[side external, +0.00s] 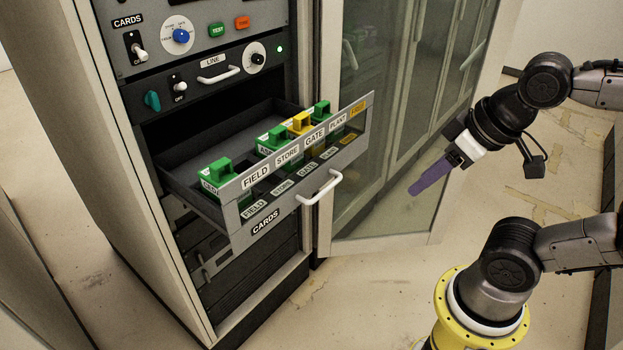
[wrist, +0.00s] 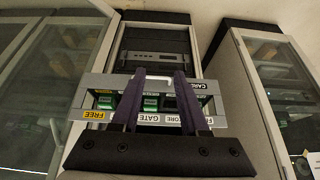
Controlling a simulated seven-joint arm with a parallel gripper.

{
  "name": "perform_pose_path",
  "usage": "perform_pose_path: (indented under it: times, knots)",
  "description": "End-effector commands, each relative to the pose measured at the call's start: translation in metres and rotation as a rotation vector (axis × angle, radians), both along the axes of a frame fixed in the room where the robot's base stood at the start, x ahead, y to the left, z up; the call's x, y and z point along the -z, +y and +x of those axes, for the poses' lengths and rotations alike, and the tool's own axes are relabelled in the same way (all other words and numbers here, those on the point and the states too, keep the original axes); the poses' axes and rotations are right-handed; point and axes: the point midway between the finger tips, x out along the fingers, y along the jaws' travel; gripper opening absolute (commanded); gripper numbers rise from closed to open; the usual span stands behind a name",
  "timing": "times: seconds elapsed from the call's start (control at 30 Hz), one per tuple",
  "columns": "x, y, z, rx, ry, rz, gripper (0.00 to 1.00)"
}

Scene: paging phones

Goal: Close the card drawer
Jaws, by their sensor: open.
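The card drawer (side external: 270,221) is a grey drawer pulled well out of the rack, with a see-through label front and a white bar handle (side external: 320,187). Several green card blocks and a yellow one (side external: 301,123) sit in it. My gripper (side external: 415,189) is to the right of the drawer front, apart from the handle. Its purple fingers are open and empty and point toward the drawer side. In the wrist view the two fingers (wrist: 160,78) stand apart in front of the drawer (wrist: 82,92), hiding parts of its front.
The rack's LINE panel (side external: 262,65), with knobs and its own white handle, is above the drawer. A glass cabinet door (side external: 340,220) stands open just right of the drawer. The air between my gripper and the drawer front looks clear.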

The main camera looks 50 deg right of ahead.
Motion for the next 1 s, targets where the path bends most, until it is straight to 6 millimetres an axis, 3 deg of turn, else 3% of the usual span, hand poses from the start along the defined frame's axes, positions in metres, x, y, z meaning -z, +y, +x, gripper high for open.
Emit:
perform_pose_path:
  times: [0.17, 0.37, 0.47, 0.6, 0.77, 0.9, 1.0]
  knots:
    - [0.0, -0.013, -0.011, 0.206, 0.055, 0.035, 0.45]
    - [0.011, -0.059, -0.013, 0.556, 0.264, -0.136, 0.45]
    - [0.017, -0.077, 0.0, 0.68, 0.344, -0.327, 0.45]
    - [0.025, -0.086, 0.038, 0.757, 0.331, -0.664, 0.45]
    - [0.042, -0.064, 0.09, 0.697, 0.158, -1.014, 0.45]
    - [0.073, -0.02, 0.127, 0.528, -0.06, -1.254, 0.45]
    - [0.104, 0.017, 0.14, 0.348, -0.206, -1.386, 0.45]
